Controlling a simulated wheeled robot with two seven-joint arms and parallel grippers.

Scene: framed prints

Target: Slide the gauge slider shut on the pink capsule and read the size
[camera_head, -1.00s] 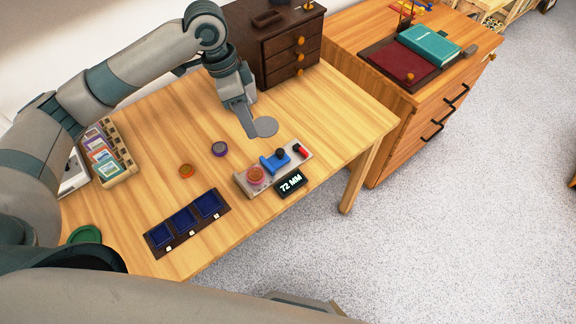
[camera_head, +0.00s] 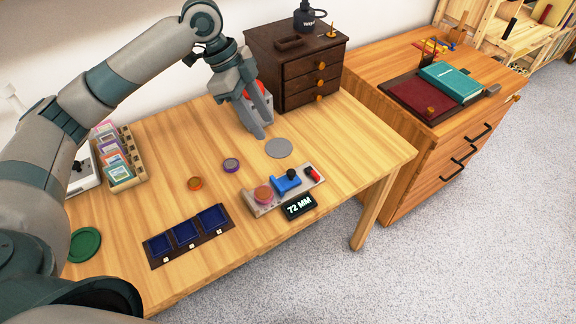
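The gauge (camera_head: 312,184) lies on the table, right of centre. The pink capsule (camera_head: 263,195), with an orange-brown top, sits at its left end. The blue slider (camera_head: 286,184) with a dark knob stands just right of the capsule; I cannot tell whether they touch. A red part (camera_head: 313,173) is at the gauge's right end. The black display (camera_head: 299,206) in front reads 72 MM. My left gripper (camera_head: 265,130) is above the table behind the gauge, apart from it, its fingers looking open with no object clearly held. My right gripper is out of view.
A grey disc (camera_head: 278,148) lies behind the gauge. A tray with blue compartments (camera_head: 148,242) is at front left. Dark drawers (camera_head: 298,72) stand behind. A card rack (camera_head: 134,157) is at left.

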